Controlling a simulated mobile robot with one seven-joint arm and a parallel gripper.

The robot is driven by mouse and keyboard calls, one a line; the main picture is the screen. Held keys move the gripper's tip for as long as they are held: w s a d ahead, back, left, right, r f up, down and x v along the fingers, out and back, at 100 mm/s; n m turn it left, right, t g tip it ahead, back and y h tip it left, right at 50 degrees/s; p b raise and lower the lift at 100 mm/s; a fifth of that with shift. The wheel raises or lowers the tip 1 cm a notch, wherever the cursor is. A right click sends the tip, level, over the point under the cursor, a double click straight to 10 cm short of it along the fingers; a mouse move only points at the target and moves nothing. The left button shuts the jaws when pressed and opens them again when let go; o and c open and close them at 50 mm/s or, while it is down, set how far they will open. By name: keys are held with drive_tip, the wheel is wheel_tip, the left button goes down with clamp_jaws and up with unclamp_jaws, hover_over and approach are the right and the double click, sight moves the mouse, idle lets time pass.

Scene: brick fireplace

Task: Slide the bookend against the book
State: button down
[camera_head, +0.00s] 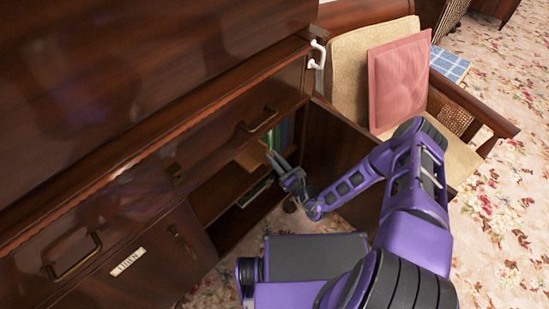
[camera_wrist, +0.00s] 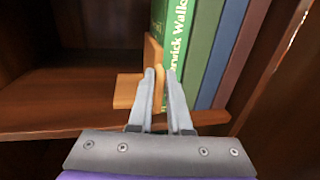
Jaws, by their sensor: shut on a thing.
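The wooden bookend (camera_wrist: 128,90) is light orange-brown, with a flat foot on the shelf and an upright plate. In the wrist view the plate stands right beside the green book (camera_wrist: 177,28), with little or no gap visible; I cannot tell if they touch. The book is upright, with pale lettering on its spine. My gripper (camera_wrist: 160,72) is shut on the bookend's upright plate, and its fingers hide part of it. In the head view my gripper (camera_head: 272,158) reaches into the open cabinet.
More upright books, green, blue (camera_wrist: 223,55) and brown, stand right of the green book. The shelf (camera_wrist: 60,98) is clear on the left. The open cabinet door (camera_head: 335,150) is beside my arm. A chair with a pink cushion (camera_head: 399,83) stands beyond.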

drive_tip(key=shift+f, duration=0.1)
drive_tip(key=c, duration=0.9)
unclamp_jaws()
drive_tip(key=shift+s, duration=0.15)
drive_tip(key=p+v, duration=0.1)
drive_tip(key=v, duration=1.6)
drive_tip(key=shift+s+d, duration=0.1)
drive_tip(key=shift+d, duration=0.05)
